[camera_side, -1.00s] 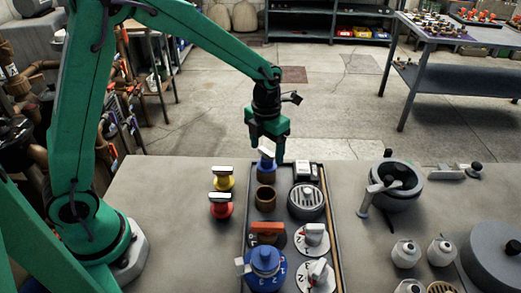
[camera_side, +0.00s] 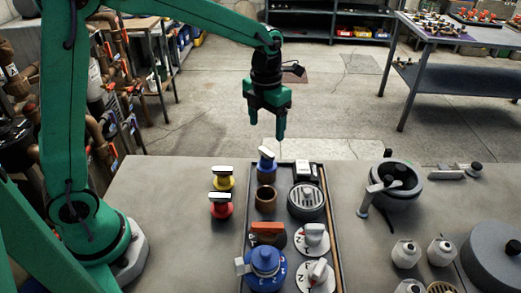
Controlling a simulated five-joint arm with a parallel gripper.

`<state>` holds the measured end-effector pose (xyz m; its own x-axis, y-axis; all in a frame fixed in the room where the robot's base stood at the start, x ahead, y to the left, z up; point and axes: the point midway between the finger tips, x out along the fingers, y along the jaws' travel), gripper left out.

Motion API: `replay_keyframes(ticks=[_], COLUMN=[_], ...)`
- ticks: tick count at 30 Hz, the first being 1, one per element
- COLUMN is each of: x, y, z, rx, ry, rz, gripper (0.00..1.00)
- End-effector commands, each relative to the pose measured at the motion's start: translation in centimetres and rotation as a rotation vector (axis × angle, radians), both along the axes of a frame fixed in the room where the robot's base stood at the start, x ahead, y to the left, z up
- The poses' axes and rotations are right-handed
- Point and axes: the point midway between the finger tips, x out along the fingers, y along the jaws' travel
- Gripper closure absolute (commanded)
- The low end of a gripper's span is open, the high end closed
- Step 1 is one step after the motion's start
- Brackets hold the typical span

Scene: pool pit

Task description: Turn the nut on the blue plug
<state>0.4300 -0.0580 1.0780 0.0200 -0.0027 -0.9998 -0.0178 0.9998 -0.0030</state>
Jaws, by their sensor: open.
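The blue plug (camera_side: 266,161) stands in the back left of the dark-edged tray (camera_side: 327,180), with a pale bar-shaped nut or handle on top that looks tilted. A brown ring-shaped socket (camera_side: 265,197) is just in front of it. My gripper (camera_side: 267,132) hangs above and a little behind the blue plug, pointing down. Its green fingers are apart and empty, and a gap shows between the fingertips and the plug.
Yellow (camera_side: 223,178) and red (camera_side: 220,206) plugs stand left of the tray. The tray also holds a round grey drain (camera_side: 306,200), an orange-handled knob (camera_side: 267,231), white dials (camera_side: 312,238) and a blue numbered valve (camera_side: 266,265). A grey pump pot (camera_side: 396,186) stands right.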

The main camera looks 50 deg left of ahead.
Motion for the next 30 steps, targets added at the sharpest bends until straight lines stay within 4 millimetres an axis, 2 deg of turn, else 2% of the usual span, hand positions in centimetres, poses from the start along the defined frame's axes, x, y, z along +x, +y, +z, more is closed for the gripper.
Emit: replay_keyframes(ticks=[8,14,30], x=[0.02,0.03,0.09], y=[0.0,0.0,0.02], z=[-0.03,-0.04,-0.03], rx=[-0.001,-0.003,-0.015], ry=[0.0,0.001,0.007], rz=[0.026,0.161,0.893], gripper=[0.29,0.29,0.29])
